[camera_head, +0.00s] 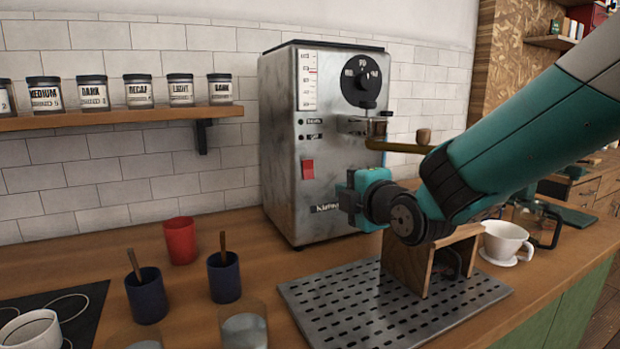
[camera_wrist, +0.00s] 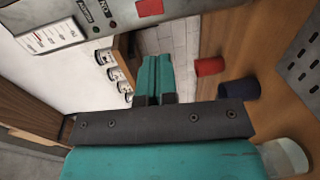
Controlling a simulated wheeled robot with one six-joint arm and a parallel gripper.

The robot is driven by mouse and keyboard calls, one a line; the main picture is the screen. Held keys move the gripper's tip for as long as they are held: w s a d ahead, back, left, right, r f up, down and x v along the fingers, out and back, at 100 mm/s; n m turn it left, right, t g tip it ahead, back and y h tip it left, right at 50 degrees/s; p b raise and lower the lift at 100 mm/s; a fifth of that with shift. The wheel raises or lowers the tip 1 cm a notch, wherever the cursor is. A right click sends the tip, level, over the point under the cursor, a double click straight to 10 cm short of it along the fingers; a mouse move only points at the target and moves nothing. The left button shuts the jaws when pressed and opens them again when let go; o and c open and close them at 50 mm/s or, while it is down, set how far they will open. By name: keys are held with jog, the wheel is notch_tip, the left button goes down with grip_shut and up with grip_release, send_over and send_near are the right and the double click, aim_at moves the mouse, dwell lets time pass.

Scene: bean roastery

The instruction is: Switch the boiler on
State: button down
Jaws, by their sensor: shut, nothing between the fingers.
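The boiler (camera_head: 330,130) is a steel box on the counter with a dial and a gauge on its front. A red rocker switch (camera_head: 308,169) sits on the lower left of that front; it also shows at the top of the wrist view (camera_wrist: 150,7). Whether the switch is on or off I cannot tell. My gripper (camera_head: 346,198) is in front of the boiler, to the right of and slightly below the switch, apart from it. In the wrist view its teal fingers (camera_wrist: 153,78) are together with nothing between them.
A brass-coloured handle (camera_head: 400,146) juts from the boiler above my gripper. A red cup (camera_head: 180,240) and dark blue cups (camera_head: 224,277) stand left on the counter. A perforated metal tray (camera_head: 350,310) and wooden stand (camera_head: 407,264) lie below my arm. A white dripper (camera_head: 503,240) stands right.

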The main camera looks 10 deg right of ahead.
aim_at(309, 179)
jog(key=shift+w, duration=0.1)
jog(key=p+x, duration=0.3)
jog(key=x, duration=1)
jog(key=shift+w, duration=0.1)
jog(key=shift+w+a, duration=0.1)
jog(key=shift+w, duration=0.2)
jog(key=shift+f, duration=0.15)
jog(key=shift+w+f+t+b, duration=0.2)
jog(key=shift+f+t+b, duration=0.15)
jog(key=shift+b, duration=0.85)
jog(key=shift+r+p, duration=0.35)
jog(key=shift+p, duration=0.2)
jog(key=shift+s+f+b, duration=0.15)
jog(key=shift+s+b, duration=0.15)
jog(key=shift+b, duration=0.05)
jog(key=f+b+v, duration=0.2)
jog(key=b+v, duration=0.2)
jog(key=v, duration=0.9)
jog(key=shift+s, duration=0.2)
